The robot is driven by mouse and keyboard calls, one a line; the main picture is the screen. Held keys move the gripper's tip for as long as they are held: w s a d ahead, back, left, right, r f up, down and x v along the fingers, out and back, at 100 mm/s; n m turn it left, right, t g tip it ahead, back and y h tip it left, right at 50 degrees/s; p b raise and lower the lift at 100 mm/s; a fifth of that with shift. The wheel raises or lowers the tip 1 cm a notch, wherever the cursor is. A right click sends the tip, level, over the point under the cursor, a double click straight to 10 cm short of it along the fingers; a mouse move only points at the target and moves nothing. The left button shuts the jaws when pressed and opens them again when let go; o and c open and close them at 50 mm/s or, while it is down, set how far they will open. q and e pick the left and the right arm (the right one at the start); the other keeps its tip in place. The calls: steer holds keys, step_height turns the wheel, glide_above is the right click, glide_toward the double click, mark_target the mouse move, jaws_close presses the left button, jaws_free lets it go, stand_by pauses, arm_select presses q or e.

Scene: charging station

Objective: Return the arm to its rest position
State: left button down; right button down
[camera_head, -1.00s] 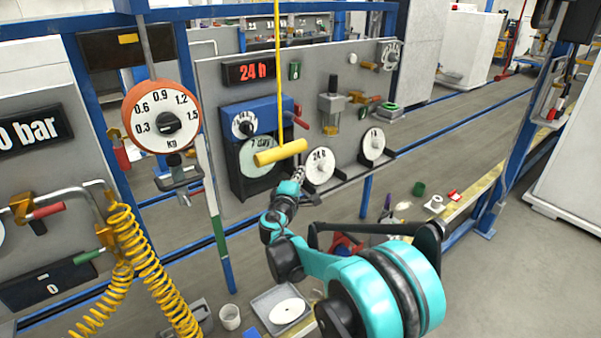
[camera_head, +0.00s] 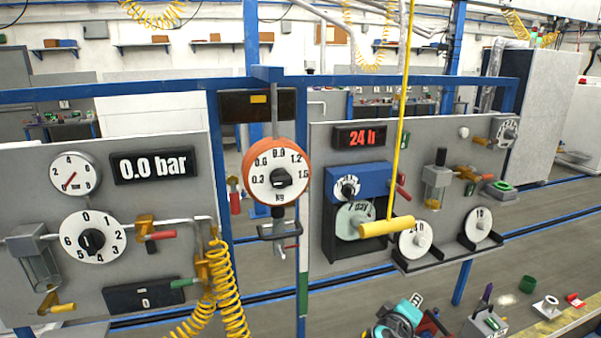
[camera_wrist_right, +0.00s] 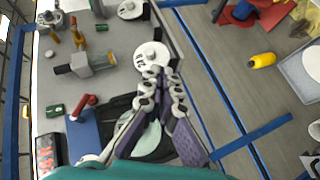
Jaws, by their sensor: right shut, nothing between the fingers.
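My right arm shows in the head view only as a teal and grey piece at the bottom edge, with the right gripper (camera_head: 415,300) at its upper end. It is below the right-hand panel (camera_head: 318,150) and apart from it. In the wrist view the right gripper (camera_wrist_right: 160,76) has its fingers together with nothing between them. Behind the tips lies the white 24 h disc (camera_wrist_right: 152,56), also seen in the head view (camera_head: 415,238). My left gripper is not in view.
A yellow handle (camera_head: 387,226) hangs on a yellow cord before the panel. An orange kg scale (camera_head: 277,172) hangs from the blue frame. Yellow coiled hoses (camera_head: 230,290) hang at left.

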steer(key=s+a+f+m+g+y+b, duration=0.1)
steer(key=s+a+f+m+g+y, duration=0.1)
steer(key=s, duration=0.8)
steer(key=s+a+f+m+g+y+b, duration=0.1)
steer(key=s+a+f+m+y, duration=0.3)
steer(key=s+a+f, duration=0.5)
steer(key=s+f+y, duration=0.1)
steer(key=y, duration=0.1)
steer(key=shift+g+y+b, duration=0.4)
